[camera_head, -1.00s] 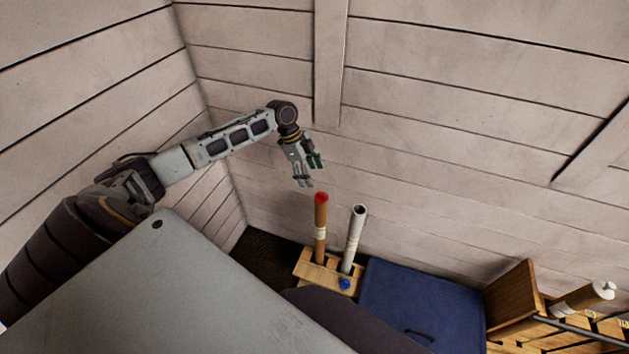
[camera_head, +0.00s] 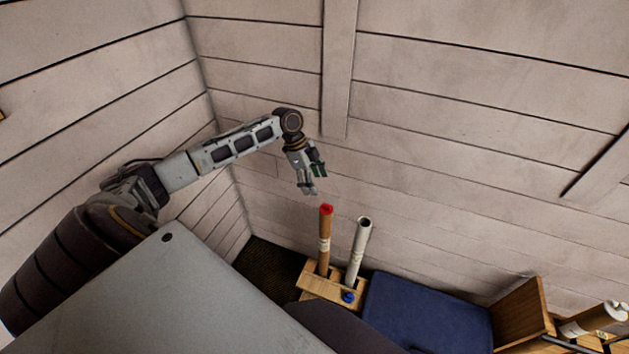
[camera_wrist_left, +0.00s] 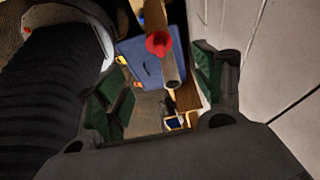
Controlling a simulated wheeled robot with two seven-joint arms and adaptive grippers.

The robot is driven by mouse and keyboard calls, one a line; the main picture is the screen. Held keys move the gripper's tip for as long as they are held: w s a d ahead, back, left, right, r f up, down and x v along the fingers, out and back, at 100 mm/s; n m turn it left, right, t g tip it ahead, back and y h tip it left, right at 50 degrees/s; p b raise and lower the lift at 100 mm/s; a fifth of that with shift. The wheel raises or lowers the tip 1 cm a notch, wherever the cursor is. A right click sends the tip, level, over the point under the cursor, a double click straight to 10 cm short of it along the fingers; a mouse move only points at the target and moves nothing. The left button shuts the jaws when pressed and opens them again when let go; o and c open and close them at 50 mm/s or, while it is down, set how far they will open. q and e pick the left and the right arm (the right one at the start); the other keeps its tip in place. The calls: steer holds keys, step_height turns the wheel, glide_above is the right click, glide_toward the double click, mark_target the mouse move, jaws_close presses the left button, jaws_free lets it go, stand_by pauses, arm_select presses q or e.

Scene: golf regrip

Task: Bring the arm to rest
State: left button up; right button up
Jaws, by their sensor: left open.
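My left gripper (camera_head: 312,185) hangs from the left arm above the wooden holder, fingers pointing down. It is open and empty, and stands apart from the tubes below it. In the left wrist view its green-padded fingers (camera_wrist_left: 165,95) are spread wide, with the red-topped tube between and beyond them. My right gripper is not in view.
A brown tube with a red top (camera_head: 325,240) and a white tube (camera_head: 357,252) stand in a wooden holder (camera_head: 316,283) with a blue round item (camera_head: 348,297). A blue surface (camera_head: 425,312) lies to the right, beside a wooden rack (camera_head: 522,312). Plank walls stand close behind.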

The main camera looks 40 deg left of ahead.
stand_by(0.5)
arm_select(q)
steer(key=s+d+f+n, duration=0.1)
steer(key=s+d+f, duration=0.4)
steer(key=d, duration=0.3)
steer(key=s+d+f+n, duration=0.2)
steer(key=s+d+f, duration=0.3)
steer(key=d, duration=0.3)
steer(key=s+r+n+t+y, duration=0.3)
steer(key=s+r+n+y, duration=0.1)
steer(key=s+n, duration=0.7)
steer(key=s+f+m+g, duration=0.1)
steer(key=s+f, duration=0.1)
steer(key=f, duration=1.5)
steer(key=s+f+g, duration=0.1)
steer(key=s+f, duration=0.1)
steer(key=f, duration=1.4)
steer(key=s+a+f, duration=0.2)
steer(key=s+f, duration=0.7)
steer(key=s, duration=0.2)
steer(key=s+a+f+g, duration=0.1)
steer(key=s+f, duration=0.9)
steer(key=s, duration=0.1)
steer(key=shift+a+f, duration=0.25)
steer(key=shift+a, duration=0.15)
